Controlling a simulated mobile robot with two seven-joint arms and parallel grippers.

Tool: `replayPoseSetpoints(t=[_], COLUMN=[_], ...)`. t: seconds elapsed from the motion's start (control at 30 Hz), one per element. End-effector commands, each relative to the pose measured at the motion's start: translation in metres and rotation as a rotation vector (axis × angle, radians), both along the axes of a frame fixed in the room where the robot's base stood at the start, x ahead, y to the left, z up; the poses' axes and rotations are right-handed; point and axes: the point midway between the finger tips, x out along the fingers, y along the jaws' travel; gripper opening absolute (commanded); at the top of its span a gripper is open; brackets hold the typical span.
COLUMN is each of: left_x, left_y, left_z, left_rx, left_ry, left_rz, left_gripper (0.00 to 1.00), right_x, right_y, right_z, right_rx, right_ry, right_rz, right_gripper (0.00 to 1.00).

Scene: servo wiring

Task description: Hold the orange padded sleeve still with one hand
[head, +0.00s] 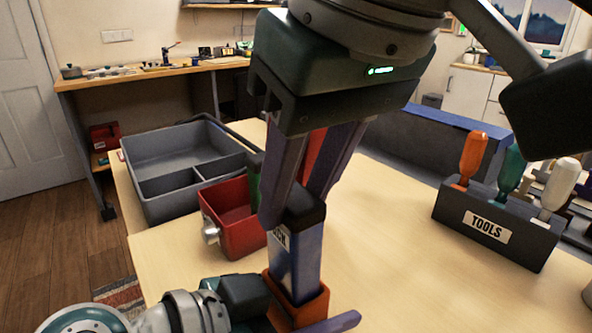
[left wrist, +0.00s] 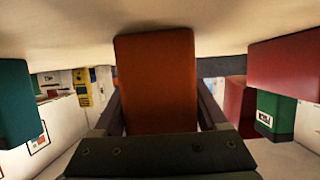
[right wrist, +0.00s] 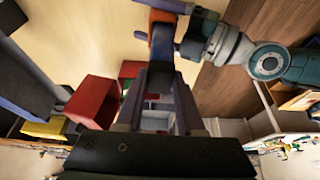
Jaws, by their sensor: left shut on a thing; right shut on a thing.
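The orange padded sleeve (head: 318,305) stands upright near the table's front edge in the head view. My left gripper (head: 305,322) reaches in from the left and is shut on it, low down. The sleeve (left wrist: 158,80) fills the middle of the left wrist view, between the fingers. A blue case (head: 305,250) with a black top and a partly covered white label stands in the sleeve's open top; how deep it sits is hidden. My right gripper (head: 292,205) comes from above and is shut on the case's top. The sleeve (right wrist: 160,38) also shows in the right wrist view.
A red bin (head: 235,222) with a silver knob stands close left of the case. A grey divided tray (head: 165,152) lies behind it. A dark tool block (head: 500,228) with several coloured handles stands at the right. The table (head: 400,275) between is clear.

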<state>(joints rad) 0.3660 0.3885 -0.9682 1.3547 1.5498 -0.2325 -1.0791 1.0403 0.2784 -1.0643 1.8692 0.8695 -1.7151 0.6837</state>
Motion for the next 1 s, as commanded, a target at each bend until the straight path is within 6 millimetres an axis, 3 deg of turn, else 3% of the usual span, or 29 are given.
replayPoseSetpoints(t=[1.0], left_x=[-0.001], left_y=[0.001], left_z=[-0.001], left_rx=[0.003], left_ry=[0.002], left_rz=[0.000], left_gripper=[0.16], right_x=[0.000], right_y=[0.000], right_z=[0.056], right_rx=[0.000], right_ry=[-0.002], right_rz=[0.000], right_gripper=[0.00])
